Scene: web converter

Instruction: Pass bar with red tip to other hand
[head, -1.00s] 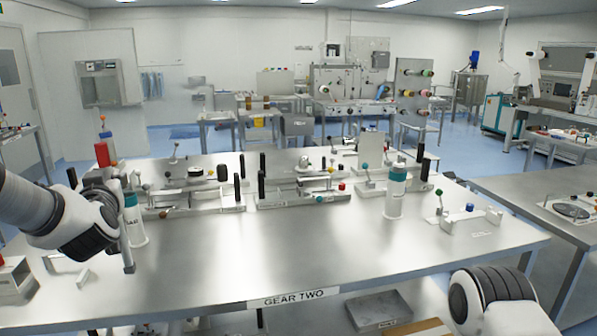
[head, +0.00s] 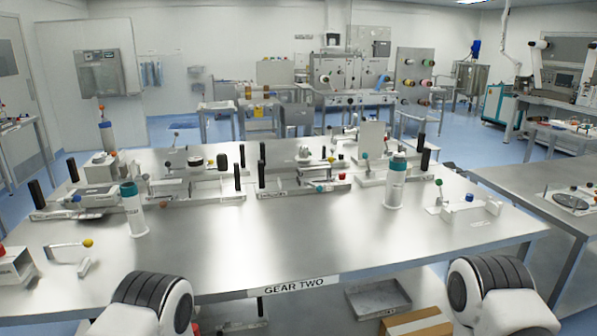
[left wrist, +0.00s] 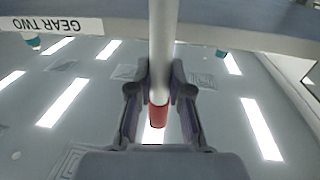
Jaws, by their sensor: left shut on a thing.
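The bar with the red tip shows in the left wrist view as a pale round rod (left wrist: 163,35) running from the top edge down between the fingers. Its red end (left wrist: 158,115) lies between the finger pads' inner sides, towards the palm. My left gripper (left wrist: 160,76) is shut on the bar. In the head view the left gripper is out of sight below the picture, and only my left arm link shows at the bottom. A small red patch beside that link may be the tip; I cannot tell. My right gripper is in neither view.
The steel table (head: 230,255) has a clear front area, with its GEAR TWO label (head: 294,286) on the front edge. Fixtures with black posts line the back. A grey tray (head: 378,299) lies below the edge.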

